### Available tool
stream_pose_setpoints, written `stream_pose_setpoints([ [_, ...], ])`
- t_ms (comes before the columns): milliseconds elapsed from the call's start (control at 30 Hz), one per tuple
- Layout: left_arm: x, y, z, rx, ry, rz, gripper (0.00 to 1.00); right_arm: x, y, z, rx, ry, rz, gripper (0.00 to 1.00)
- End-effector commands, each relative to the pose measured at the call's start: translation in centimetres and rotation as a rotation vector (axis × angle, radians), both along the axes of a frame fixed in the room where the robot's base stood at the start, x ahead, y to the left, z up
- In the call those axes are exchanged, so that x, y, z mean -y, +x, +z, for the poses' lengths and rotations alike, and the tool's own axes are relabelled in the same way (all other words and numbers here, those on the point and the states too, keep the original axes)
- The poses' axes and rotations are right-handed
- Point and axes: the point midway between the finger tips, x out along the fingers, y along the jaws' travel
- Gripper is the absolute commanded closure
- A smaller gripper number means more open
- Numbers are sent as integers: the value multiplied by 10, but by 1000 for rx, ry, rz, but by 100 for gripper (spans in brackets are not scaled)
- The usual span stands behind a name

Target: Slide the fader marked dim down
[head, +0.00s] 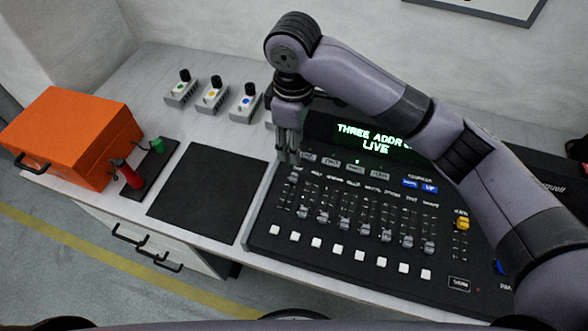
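The black lighting console (262,238) lies on the right half of the bench, with a row of faders. The leftmost fader cap (293,178) sits high in its slot; the other caps, such as this grey one (344,224), sit lower. The labels are too small to read, so I cannot tell which is marked dim. My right gripper (288,157) points down just above the leftmost fader, its fingers close together with nothing visible between them. I cannot tell whether it touches the cap. My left gripper is not in view.
A lit green display (372,140) reads "THREE ADDR..." and "LIVE", partly hidden by my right arm. Several small knob boxes (212,95) stand behind a black mat (207,192). An orange case (72,138) and a stand with red and green handles (150,170) are left.

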Motion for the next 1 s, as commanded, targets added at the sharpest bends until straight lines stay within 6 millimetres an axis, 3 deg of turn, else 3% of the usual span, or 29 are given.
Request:
stream_pose_setpoints([
  [167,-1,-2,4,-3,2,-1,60,1,0,-40,-3,-3,-3,62],
  [500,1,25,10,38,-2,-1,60,1,0,-102,-3,-1,-1,62],
  [700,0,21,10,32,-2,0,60,1,1,-115,0,-2,0,62],
  [1000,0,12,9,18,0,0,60,1,1,-117,1,-1,0,63],
])
